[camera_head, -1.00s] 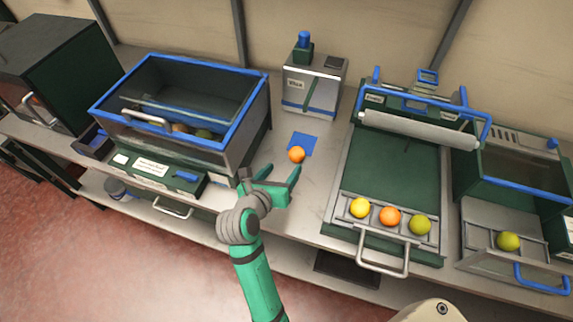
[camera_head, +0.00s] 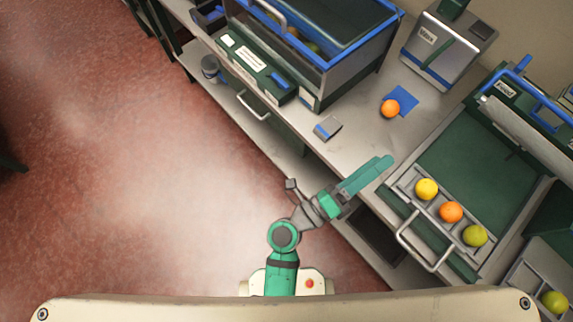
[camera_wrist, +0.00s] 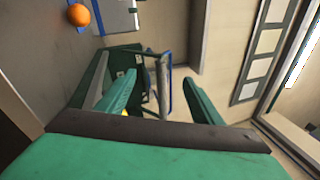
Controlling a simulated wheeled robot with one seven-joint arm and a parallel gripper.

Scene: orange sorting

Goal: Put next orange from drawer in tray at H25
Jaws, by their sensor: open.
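An orange (camera_head: 390,109) sits on the counter, on the edge of a small blue square (camera_head: 405,98). It also shows at the top left of the wrist view (camera_wrist: 78,15). My gripper (camera_head: 378,166) is open and empty, at the counter's front edge, below the orange and apart from it. Both fingers show in the wrist view (camera_wrist: 158,90). A tray (camera_head: 409,218) at the right holds a yellow fruit (camera_head: 427,189), an orange one (camera_head: 451,212) and a green one (camera_head: 475,236) in a row. I cannot read H25 anywhere. A drawer handle (camera_head: 254,106) shows below the labelled panel.
A blue-rimmed bin (camera_head: 340,55) with fruit inside stands at the top. A box marked Wax (camera_head: 440,50) stands behind the orange. Another green fruit (camera_head: 554,302) lies at the far right. A small grey block (camera_head: 327,128) is on the counter edge. Floor at left is clear.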

